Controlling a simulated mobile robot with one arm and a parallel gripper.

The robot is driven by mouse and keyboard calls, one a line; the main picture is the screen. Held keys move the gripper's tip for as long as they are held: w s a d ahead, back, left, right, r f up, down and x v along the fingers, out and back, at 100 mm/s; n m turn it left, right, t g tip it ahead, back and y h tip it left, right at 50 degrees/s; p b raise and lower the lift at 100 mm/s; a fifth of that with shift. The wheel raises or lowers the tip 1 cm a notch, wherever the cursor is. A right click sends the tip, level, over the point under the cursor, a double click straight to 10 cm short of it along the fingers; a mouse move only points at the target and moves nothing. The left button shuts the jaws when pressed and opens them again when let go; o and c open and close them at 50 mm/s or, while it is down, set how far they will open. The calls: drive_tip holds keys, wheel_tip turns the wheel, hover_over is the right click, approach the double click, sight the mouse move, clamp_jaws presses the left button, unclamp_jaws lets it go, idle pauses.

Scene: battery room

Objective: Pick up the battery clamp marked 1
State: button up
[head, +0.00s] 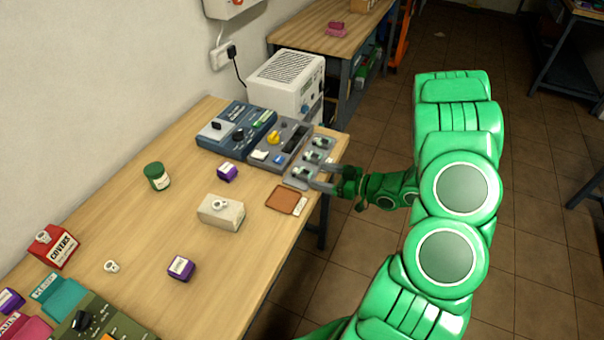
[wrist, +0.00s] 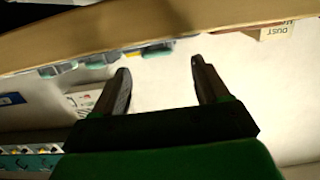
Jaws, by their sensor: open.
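Several small dark-and-teal clamps sit in a row on a grey tray (head: 289,181) at the table's right edge. The near clamp (head: 303,173), the middle clamp (head: 313,157) and the far clamp (head: 320,142) show in the head view. Their numbers are too small to read, so I cannot tell which is marked 1. My gripper (head: 326,177) is open and empty beside the near end of the tray, its fingers pointing towards it. In the wrist view my gripper (wrist: 165,88) is also open, with nothing between the fingers. Teal parts show beyond them, along the table edge.
A grey panel with a yellow knob (head: 266,153) and a blue device (head: 222,140) stand left of the tray. A white vented box (head: 287,80) is behind. A brown pad (head: 283,200) lies in front.

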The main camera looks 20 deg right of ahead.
sight(306, 173)
drive_tip(key=shift+x, duration=3.15)
drive_tip(key=shift+f, duration=0.25)
drive_tip(key=shift+c, duration=0.4)
drive_tip(key=c, duration=1)
